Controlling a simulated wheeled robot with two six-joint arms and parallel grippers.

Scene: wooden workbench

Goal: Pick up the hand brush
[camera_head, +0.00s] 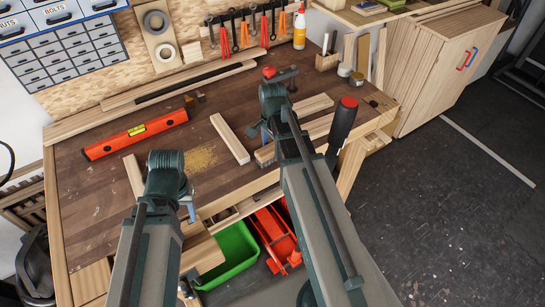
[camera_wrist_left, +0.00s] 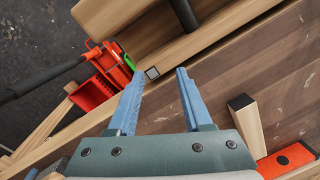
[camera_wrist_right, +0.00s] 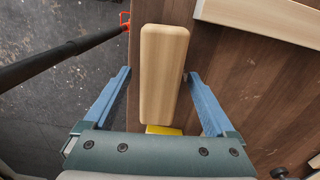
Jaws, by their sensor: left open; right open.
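The hand brush (camera_head: 265,157) appears to be the light wooden piece with greyish bristles near the bench's front edge in the head view, partly hidden by my right arm. In the right wrist view a pale wooden block with rounded corners (camera_wrist_right: 163,45), likely its body, lies between the fingers of my right gripper (camera_wrist_right: 157,77). The right gripper (camera_head: 266,130) is open, a finger on each side of the block with gaps. My left gripper (camera_head: 189,206) is open and empty near the front edge; it also shows in the left wrist view (camera_wrist_left: 150,75).
An orange spirit level (camera_head: 135,135) lies at the left. A wooden strip (camera_head: 230,138) and sawdust (camera_head: 201,158) lie mid-bench. A black handle with a red top (camera_head: 342,130) stands by the right arm.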

